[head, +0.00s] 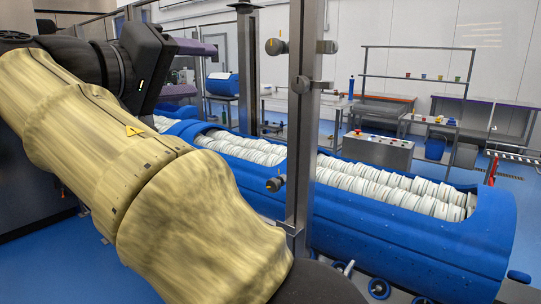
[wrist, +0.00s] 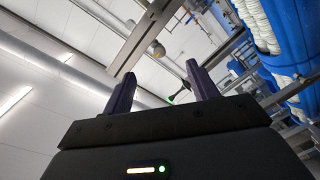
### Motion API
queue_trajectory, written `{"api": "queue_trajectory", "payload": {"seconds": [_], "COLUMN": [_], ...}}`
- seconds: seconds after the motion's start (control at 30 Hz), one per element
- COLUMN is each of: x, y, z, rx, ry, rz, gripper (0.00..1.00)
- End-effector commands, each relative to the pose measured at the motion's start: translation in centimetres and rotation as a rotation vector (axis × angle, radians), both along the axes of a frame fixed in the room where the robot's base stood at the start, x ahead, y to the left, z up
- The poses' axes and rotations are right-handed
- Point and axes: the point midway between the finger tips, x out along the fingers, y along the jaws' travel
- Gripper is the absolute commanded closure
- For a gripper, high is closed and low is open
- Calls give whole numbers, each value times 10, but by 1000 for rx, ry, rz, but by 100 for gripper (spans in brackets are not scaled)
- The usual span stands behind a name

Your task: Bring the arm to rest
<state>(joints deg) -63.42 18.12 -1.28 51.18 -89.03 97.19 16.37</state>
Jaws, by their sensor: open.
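My gripper (wrist: 162,98) shows in the wrist view with its two dark purple fingers apart and nothing between them. A blue tub carrier (head: 405,232) filled with rows of white tubs (head: 390,188) lies beyond the arm. The carrier and white tubs also show tilted at the upper right of the wrist view.
A metal post (head: 302,120) with clamps stands between my arm and the carrier. A grey control box (head: 378,150) and workbenches (head: 480,115) stand behind the carrier. Blue floor (head: 60,262) is open at the lower left.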

Motion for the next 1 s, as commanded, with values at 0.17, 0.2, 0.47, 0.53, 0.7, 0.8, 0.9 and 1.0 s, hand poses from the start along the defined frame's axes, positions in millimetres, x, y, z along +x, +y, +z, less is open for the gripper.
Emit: {"api": "queue_trajectory", "payload": {"seconds": [0.17,0.2,0.47,0.53,0.7,0.8,0.9,1.0], "x": [33,41,97,105,105,94,75,51], "y": [-8,-10,-53,-70,-116,-144,-170,-193], "z": [-34,-45,-157,-194,-284,-333,-378,-419], "rx": [-54,-64,-87,-66,48,148,270,407], "ry": [109,140,448,541,746,846,922,976], "rz": [37,47,131,151,183,187,178,155], "gripper": [41,41,41,41,41,41,41,41]}}
